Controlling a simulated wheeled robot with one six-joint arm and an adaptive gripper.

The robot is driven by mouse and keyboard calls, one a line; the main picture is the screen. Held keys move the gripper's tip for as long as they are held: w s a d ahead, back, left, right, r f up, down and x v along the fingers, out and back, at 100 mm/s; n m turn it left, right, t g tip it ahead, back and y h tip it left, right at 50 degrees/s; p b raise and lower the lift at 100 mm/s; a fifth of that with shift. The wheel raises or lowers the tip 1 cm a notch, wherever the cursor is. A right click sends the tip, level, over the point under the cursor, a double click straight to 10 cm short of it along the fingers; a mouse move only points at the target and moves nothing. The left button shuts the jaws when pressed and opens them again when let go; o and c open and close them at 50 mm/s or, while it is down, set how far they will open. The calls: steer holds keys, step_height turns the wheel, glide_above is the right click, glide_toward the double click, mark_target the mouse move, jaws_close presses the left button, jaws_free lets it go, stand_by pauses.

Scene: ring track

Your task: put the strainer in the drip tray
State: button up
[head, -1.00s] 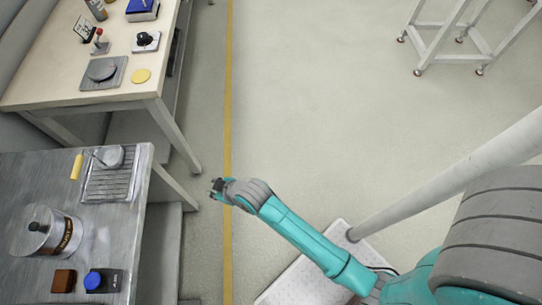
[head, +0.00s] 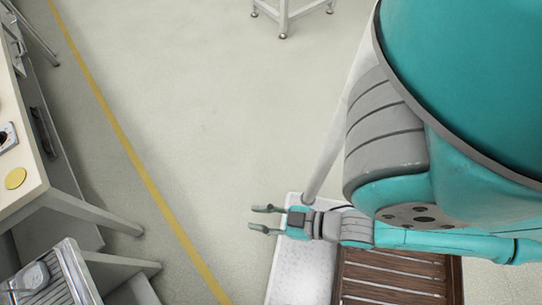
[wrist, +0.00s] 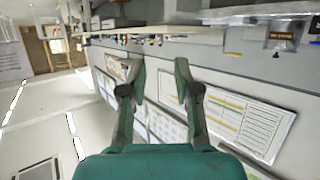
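The drip tray (head: 75,275), a ridged metal tray, lies near the edge of the grey counter at the lower left of the head view. A rounded metal thing that looks like the strainer (head: 32,277) rests on it, partly cut off by the frame. My gripper (head: 265,219) is open and empty over the floor and my base, well to the right of the tray. In the wrist view its two fingers (wrist: 160,78) stand apart with nothing between them. I cannot make out the strainer or tray in the wrist view.
A pale table with a yellow disc (head: 15,178) stands at the left edge. A yellow floor line (head: 135,150) runs between the furniture and me. The floor (head: 200,90) in the middle is clear. A white-legged stand (head: 285,15) is at the top.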

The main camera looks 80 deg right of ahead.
steer(key=shift+m+t, duration=0.3)
steer(key=s+r, duration=0.2)
steer(key=r, duration=0.1)
steer(key=s+r, duration=0.1)
steer(key=shift+d+r, duration=0.15)
steer(key=shift+r, duration=0.25)
stand_by(0.6)
